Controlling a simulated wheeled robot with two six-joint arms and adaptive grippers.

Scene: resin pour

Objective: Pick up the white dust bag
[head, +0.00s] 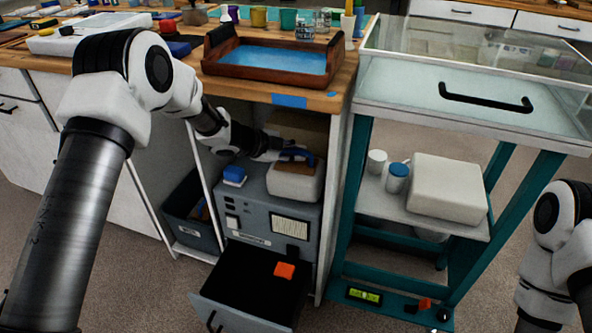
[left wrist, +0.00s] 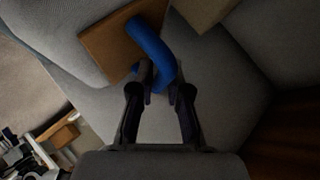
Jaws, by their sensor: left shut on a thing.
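A white, rounded dust bag (head: 296,184) sits on top of the grey machine cabinet (head: 255,207), under the workbench. A blue loop handle (left wrist: 152,46) with a brown plate (left wrist: 112,45) shows on it in the left wrist view, where the bag's pale side (left wrist: 225,85) fills much of the picture. My left gripper (head: 288,155) reaches in over the bag, and its fingertips (left wrist: 161,86) are shut on the blue handle. The bag's far side is hidden. My right arm shows at the right edge, but its gripper is out of view.
The cabinet's dark lower drawer (head: 245,285) is open with an orange piece (head: 285,270) inside. A blue-topped item (head: 234,175) stands left of the bag. Another white block (head: 447,188) and jars (head: 397,178) stand on the teal cart's shelf. The benchtop (head: 255,92) is close overhead.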

